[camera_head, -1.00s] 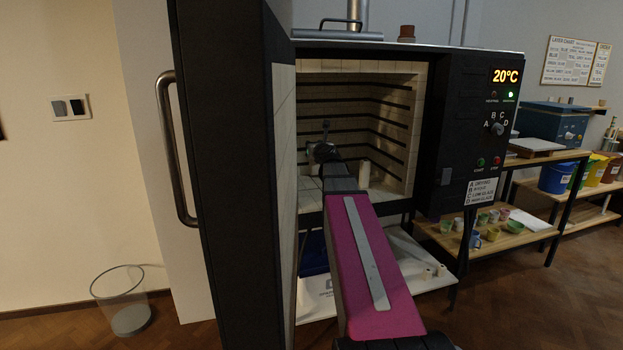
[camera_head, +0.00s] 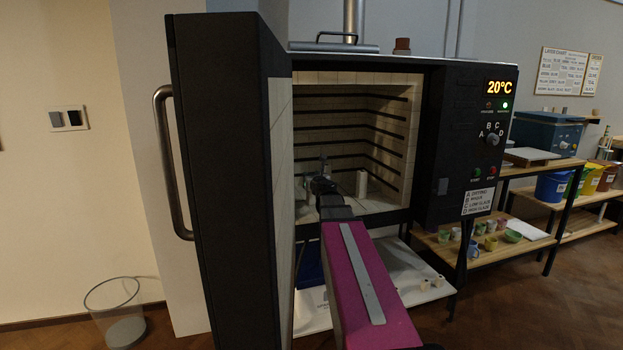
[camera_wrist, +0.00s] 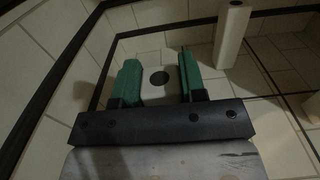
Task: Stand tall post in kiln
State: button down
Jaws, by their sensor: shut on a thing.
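The kiln (camera_head: 440,140) stands open, with my arm reaching in through its front. My gripper (camera_wrist: 158,76) has green-tipped fingers on either side of a pale post (camera_wrist: 152,94) and is shut on it. The post is seen end-on, with a dark round hole in its top. Its length and lower end are hidden, so I cannot tell whether it touches the floor. A second pale post (camera_wrist: 232,32) stands upright to the right on the kiln floor, apart from my gripper. It also shows in the head view (camera_head: 361,184).
The open kiln door (camera_head: 225,180) stands close on the left of my arm. Dark bands line the kiln walls. Free kiln floor (camera_head: 385,198) lies right of the standing post. Small pale pieces (camera_head: 438,282) lie on a white board below. A shelf with cups (camera_head: 490,243) is at right.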

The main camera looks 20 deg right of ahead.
jog(key=c, duration=0.7)
grip_release()
jog(key=shift+f, duration=0.1)
jog(key=shift+s, duration=0.2)
jog(key=s, duration=1.1)
jog(key=shift+s, duration=0.3)
